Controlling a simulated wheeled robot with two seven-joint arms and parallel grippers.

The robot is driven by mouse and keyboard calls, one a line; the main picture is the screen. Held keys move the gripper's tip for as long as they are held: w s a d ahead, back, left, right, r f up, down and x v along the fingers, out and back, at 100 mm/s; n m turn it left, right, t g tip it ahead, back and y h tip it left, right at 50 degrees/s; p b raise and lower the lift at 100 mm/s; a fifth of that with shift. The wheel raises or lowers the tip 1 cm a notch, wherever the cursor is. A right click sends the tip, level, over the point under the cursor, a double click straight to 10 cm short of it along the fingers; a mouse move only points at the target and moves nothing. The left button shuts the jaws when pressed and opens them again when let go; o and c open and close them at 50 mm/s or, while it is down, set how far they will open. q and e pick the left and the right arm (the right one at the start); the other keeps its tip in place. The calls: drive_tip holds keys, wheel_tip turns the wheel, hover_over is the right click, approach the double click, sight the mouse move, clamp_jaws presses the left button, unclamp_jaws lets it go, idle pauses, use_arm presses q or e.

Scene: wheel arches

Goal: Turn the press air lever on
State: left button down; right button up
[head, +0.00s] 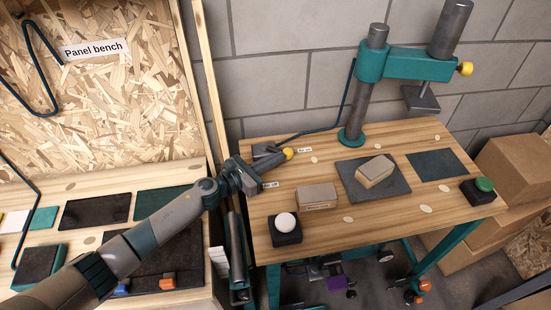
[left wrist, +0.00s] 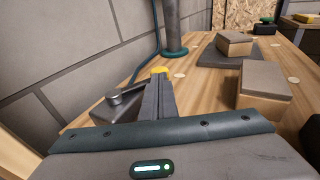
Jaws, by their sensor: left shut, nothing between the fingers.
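The press air lever has a yellow knob (head: 289,153) and sits on a dark base (head: 264,148) at the table's left back corner. In the left wrist view the knob (left wrist: 160,70) shows just beyond my fingertips, and the round pivot (left wrist: 114,97) shows left of them. My left gripper (head: 283,157) is shut and empty, with its fingers beside the lever arm and the tips close to the knob. I cannot tell whether they touch. The fingers hide part of the lever arm.
A tan block (head: 317,196) and a white button (head: 285,221) stand in front. Another block (head: 375,171) lies on the grey plate (head: 400,184). A wooden post (head: 207,90) stands left.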

sight(286, 150)
use_arm(q)
drive_tip(key=shift+d, duration=0.1)
drive_tip(key=shift+w+d+r+n+t+y+p, duration=0.15)
drive_tip(key=shift+d+n+t+y+p, duration=0.1)
drive_tip(key=shift+n+t+y+p, duration=0.25)
drive_tip(key=shift+w+d+r+n+t+y+p, duration=0.15)
drive_tip(key=shift+d+n+t+y+p, duration=0.1)
drive_tip(key=shift+n+t+y+p, duration=0.2)
drive_tip(key=shift+w+d+f+n+t+y+p, duration=0.1)
drive_tip(key=shift+w+d+n+t+y+p, duration=0.2)
drive_tip(key=shift+n+t+y, duration=0.3)
drive_tip(key=shift+w+d+f+n+t+y+p, duration=0.1)
drive_tip(key=shift+w+d+n+t+y+p, duration=0.25)
drive_tip(key=shift+y, duration=0.3)
drive_tip(key=shift+w+n+y, duration=0.1)
drive_tip(key=shift+n+y, duration=0.3)
drive_tip(key=shift+w+d, duration=0.3)
drive_tip(key=shift+w, duration=0.4)
